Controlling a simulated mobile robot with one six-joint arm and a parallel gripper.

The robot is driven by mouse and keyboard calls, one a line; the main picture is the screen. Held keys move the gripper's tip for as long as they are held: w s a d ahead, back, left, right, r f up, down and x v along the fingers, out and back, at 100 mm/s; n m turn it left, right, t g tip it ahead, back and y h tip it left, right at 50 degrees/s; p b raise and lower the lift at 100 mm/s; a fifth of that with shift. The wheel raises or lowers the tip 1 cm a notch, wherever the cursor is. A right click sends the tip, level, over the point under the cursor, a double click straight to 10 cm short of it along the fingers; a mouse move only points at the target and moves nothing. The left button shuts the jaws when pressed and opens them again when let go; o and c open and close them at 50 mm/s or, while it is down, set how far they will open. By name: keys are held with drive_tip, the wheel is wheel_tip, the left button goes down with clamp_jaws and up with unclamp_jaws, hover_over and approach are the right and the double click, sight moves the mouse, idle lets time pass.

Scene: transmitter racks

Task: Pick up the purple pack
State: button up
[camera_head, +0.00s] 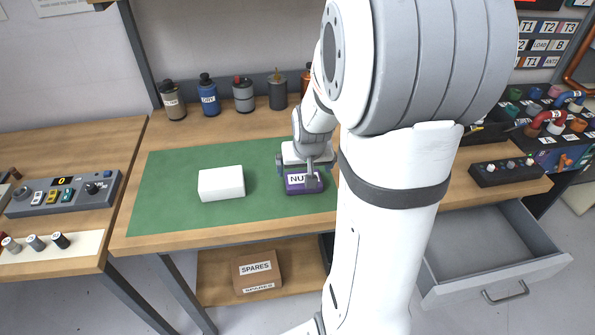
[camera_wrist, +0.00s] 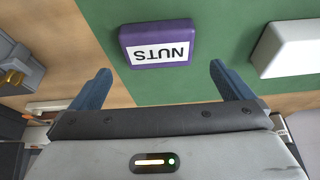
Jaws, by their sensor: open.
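The purple pack (camera_head: 304,186) lies on the green mat (camera_head: 160,196) near its right edge, partly hidden by my gripper in the head view. In the wrist view the purple pack (camera_wrist: 158,45) shows a white label reading "NUTS", upside down. My gripper (camera_head: 308,168) is above the pack in the head view. In the wrist view my gripper (camera_wrist: 160,85) is open, with its two blue fingers apart and nothing between them. The pack sits just beyond the fingertips, roughly centred between them.
A white block (camera_head: 221,183) lies on the mat left of the pack. Several bottles and cans (camera_head: 243,94) stand along the back of the table. An open drawer (camera_head: 489,246) is at the right, and a box marked "SPARES" (camera_head: 257,271) sits on the lower shelf.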

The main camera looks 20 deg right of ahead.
sight(303, 182)
drive_tip(key=shift+p+x, duration=0.55)
drive_tip(key=shift+x, duration=2.65)
drive_tip(key=shift+d, duration=0.1)
drive_tip(key=c, duration=0.8)
